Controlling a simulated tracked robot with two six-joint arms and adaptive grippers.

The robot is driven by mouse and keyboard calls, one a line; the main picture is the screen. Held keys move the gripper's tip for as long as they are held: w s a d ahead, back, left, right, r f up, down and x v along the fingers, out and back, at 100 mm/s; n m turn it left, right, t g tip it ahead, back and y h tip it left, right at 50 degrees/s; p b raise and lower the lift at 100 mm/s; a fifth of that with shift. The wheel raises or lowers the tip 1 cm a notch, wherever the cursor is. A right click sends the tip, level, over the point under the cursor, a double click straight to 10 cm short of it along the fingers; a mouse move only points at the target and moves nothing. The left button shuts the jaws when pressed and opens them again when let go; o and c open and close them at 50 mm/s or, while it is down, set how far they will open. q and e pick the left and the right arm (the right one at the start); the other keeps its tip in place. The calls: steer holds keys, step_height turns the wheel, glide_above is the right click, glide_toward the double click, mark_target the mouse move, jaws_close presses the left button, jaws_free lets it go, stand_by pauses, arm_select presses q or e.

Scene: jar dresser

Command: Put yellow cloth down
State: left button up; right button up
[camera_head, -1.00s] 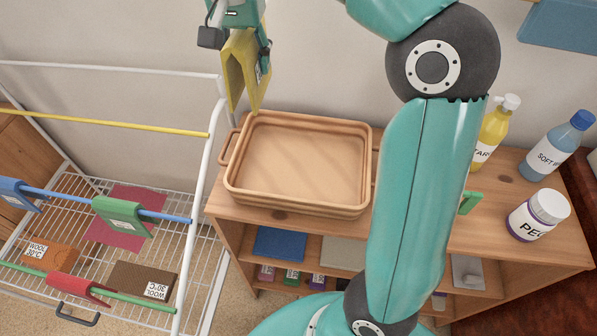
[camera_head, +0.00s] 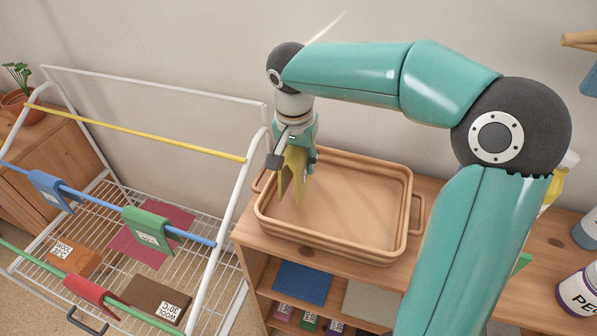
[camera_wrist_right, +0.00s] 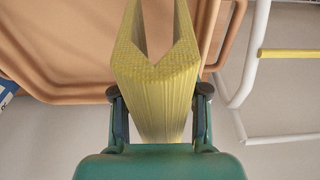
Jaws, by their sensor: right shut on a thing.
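The yellow cloth (camera_head: 293,176) is folded over and hangs from my right gripper (camera_head: 292,151). In the right wrist view the gripper (camera_wrist_right: 160,112) is shut on the cloth (camera_wrist_right: 155,75), with a finger on each side. The cloth hangs at the left part of the tan basket (camera_head: 408,205) on the shelf top. I cannot tell whether it touches the basket floor. The basket's rim also shows in the wrist view (camera_wrist_right: 60,85). My left gripper is not in view.
A white drying rack (camera_head: 231,190) stands left of the basket, with a bare yellow rod (camera_head: 140,134) and green (camera_head: 150,231), blue (camera_head: 52,190) and red (camera_head: 92,291) cloths on lower rods. A white-lidded jar (camera_head: 580,290) stands at right. The basket looks empty otherwise.

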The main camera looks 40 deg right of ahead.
steer(key=shift+f, duration=1.85)
steer(key=o, duration=0.9)
steer(key=r, duration=0.3)
steer(key=a+r, duration=0.1)
steer(key=r, duration=0.6)
steer(key=shift+s+a+r+p, duration=0.2)
steer(key=shift+s+r+p, duration=0.15)
steer(key=shift+r, duration=0.05)
steer(key=shift+a+r, duration=0.1)
steer(key=shift+r, duration=0.5)
steer(key=shift+s, duration=0.1)
